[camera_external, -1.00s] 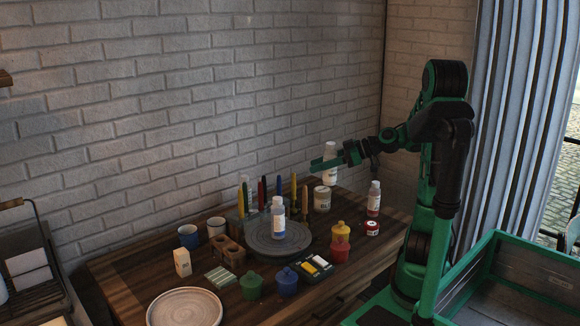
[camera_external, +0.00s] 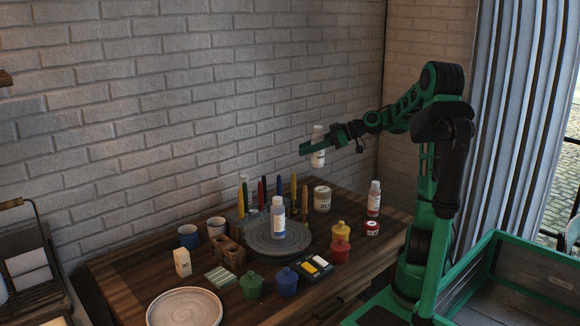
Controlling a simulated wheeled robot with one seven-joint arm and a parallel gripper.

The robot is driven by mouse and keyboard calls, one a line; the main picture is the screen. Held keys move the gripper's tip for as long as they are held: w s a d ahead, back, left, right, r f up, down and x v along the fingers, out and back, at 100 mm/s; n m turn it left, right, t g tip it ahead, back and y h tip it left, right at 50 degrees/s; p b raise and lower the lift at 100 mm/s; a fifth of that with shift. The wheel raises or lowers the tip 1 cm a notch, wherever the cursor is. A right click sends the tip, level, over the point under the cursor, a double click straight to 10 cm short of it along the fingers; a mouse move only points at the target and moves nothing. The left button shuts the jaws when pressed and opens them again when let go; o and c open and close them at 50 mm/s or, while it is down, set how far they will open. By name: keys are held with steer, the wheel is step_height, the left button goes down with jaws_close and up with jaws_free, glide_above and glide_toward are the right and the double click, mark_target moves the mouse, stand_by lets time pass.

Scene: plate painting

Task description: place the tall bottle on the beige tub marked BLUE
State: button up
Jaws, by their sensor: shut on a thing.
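My gripper (camera_external: 318,147) is shut on a tall white bottle (camera_external: 318,159) and holds it upright in the air, above the back right of the table. A beige tub (camera_external: 322,199) with a small dark marking stands on the table below it, at the back right. The marking is too small to read fully. The bottle is well above the tub and apart from it.
A bottle with a red lower part (camera_external: 374,198) and a red tub (camera_external: 372,228) stand right of the beige tub. Upright coloured tools (camera_external: 293,190) stand to its left. A grey turntable (camera_external: 262,240) carries a bottle with a blue label (camera_external: 278,218). Yellow (camera_external: 341,229) and red pots stand in front.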

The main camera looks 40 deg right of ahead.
steer(key=shift+w+d+f, duration=1.3)
steer(key=shift+d+f, duration=0.7)
steer(key=shift+f, duration=0.65)
steer(key=shift+w+d+f, duration=1.35)
steer(key=shift+d+f, duration=0.65)
steer(key=shift+f, duration=0.7)
steer(key=shift+w+d+f, duration=1.3)
steer(key=shift+d+f, duration=0.7)
steer(key=shift+f, duration=0.65)
steer(key=o, duration=1.3)
steer(key=shift+f, duration=0.1)
